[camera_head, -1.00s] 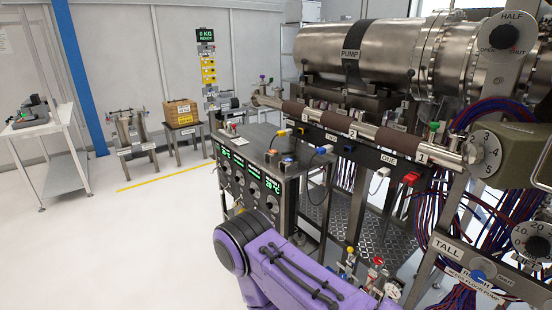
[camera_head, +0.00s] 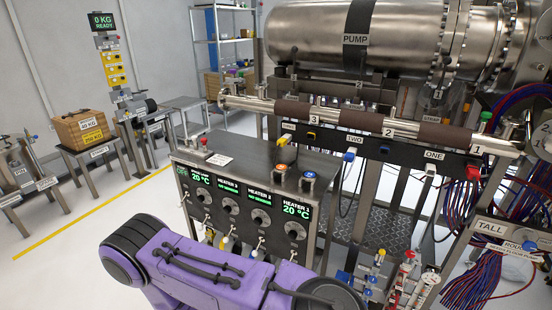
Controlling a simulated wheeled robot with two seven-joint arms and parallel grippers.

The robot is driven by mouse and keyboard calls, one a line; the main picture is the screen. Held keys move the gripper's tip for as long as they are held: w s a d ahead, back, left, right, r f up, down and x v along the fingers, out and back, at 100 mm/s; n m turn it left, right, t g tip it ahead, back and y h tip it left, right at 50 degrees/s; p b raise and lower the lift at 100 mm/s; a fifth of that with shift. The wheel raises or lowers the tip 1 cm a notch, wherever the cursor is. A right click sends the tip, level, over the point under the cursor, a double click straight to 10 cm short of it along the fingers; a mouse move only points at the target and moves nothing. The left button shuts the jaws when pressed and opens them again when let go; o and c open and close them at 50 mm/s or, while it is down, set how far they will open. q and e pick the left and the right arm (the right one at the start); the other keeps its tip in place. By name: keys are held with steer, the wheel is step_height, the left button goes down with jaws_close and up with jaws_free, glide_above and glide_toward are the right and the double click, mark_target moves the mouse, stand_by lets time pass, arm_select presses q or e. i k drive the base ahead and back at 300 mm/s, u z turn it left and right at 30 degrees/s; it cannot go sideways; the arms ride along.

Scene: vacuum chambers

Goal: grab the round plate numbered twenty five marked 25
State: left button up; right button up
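I cannot make out a round plate marked 25 in this view. A purple arm of mine crosses the bottom of the view, in front of the heater cabinet. Neither of my grippers is in view.
The heater cabinet (camera_head: 262,218) stands close in front, with the steel pump chamber (camera_head: 395,35) behind it. A wooden box (camera_head: 82,128) sits on a small table at the left. Open white floor (camera_head: 60,265) lies at the left, crossed by a yellow line.

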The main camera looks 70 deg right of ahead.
mark_target(308, 176)
steer(key=i, duration=0.4)
steer(key=z, duration=3.15)
